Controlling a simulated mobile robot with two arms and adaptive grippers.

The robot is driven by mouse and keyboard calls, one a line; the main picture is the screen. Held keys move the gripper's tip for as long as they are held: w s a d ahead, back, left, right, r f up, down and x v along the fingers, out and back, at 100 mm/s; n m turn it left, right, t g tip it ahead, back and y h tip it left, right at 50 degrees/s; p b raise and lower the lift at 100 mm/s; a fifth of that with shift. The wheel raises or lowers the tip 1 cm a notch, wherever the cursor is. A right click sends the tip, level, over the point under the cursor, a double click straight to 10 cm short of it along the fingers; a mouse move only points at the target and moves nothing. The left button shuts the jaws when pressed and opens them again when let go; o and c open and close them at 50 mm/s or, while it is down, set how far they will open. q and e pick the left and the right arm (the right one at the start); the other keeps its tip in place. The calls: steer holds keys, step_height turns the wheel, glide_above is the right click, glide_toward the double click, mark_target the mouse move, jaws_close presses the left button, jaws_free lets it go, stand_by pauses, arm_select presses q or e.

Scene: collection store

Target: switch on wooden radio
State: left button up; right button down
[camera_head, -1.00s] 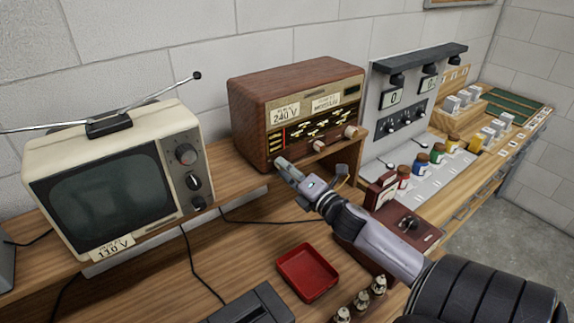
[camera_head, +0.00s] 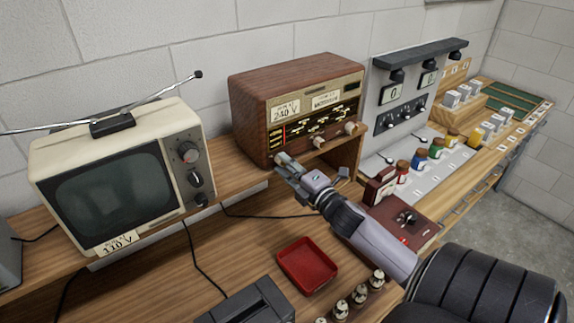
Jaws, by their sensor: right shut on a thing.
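The wooden radio (camera_head: 262,95) stands on the raised shelf against the wall, with a brown case, a dark dial and a "240 V" label. A pale knob (camera_head: 350,128) shows at its lower right front. My right gripper (camera_head: 283,162) reaches up to the radio's lower left front corner and is shut on the radio's left knob, which the fingers mostly hide. The dial shows lit-looking yellow and red marks; I cannot tell whether the radio is on. My left gripper is not in view.
A cream television (camera_head: 120,180) labelled "110 V" stands to the left. A red tray (camera_head: 307,265), small valves (camera_head: 359,295) and a dark red box (camera_head: 400,215) with a knob lie on the bench. Colored jars (camera_head: 420,160) line the grey panel at right.

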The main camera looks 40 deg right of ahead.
steer(key=c, duration=1.3)
jaws_free()
steer(key=shift+c, duration=0.2)
steer(key=s+a, duration=0.1)
steer(key=s, duration=1.1)
steer(key=shift+f, duration=0.25)
